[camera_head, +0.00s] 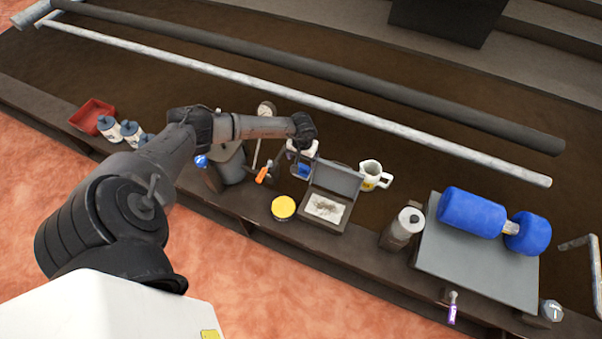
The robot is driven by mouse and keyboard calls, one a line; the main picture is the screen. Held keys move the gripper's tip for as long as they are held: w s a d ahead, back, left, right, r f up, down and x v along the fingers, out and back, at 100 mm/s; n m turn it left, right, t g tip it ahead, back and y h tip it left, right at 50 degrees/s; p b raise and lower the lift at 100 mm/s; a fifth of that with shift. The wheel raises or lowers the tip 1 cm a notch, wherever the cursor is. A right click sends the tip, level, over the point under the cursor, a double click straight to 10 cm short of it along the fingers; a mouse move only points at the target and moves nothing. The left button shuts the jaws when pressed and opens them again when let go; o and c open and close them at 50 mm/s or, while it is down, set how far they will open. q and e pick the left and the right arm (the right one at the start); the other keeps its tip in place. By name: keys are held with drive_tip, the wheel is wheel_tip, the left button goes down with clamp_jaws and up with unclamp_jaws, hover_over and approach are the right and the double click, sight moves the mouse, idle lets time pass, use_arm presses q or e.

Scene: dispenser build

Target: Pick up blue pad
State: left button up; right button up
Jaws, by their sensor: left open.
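A large blue cylinder (472,212) lies on a grey plate at the right, with a shorter blue cylinder (528,233) at its right end. A small blue piece (302,170) shows below a white part, beside the grey open case. I cannot tell which of these is the blue pad. My left gripper (291,163) hangs below the end of my left arm, close to the small blue piece. It is open, and its fingers are small and partly hidden. I cannot tell whether it touches the piece. My right gripper is not in view.
A yellow round tin (283,208), open grey case (338,185), white mug (374,175) and canister (405,225) stand along the dark bench. An orange-handled tool (263,175) lies near my arm. A red tray (92,115) is at left. Long pipes cross behind.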

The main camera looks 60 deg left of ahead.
sight(302, 166)
use_arm(q)
wheel_tip(302, 166, down, 6)
drive_tip(key=b, duration=0.4)
drive_tip(key=shift+f+b, duration=0.1)
drive_tip(key=shift+b, duration=0.25)
drive_tip(key=shift+c, duration=0.8)
drive_tip(key=c, duration=0.9)
drive_tip(key=shift+o, duration=0.2)
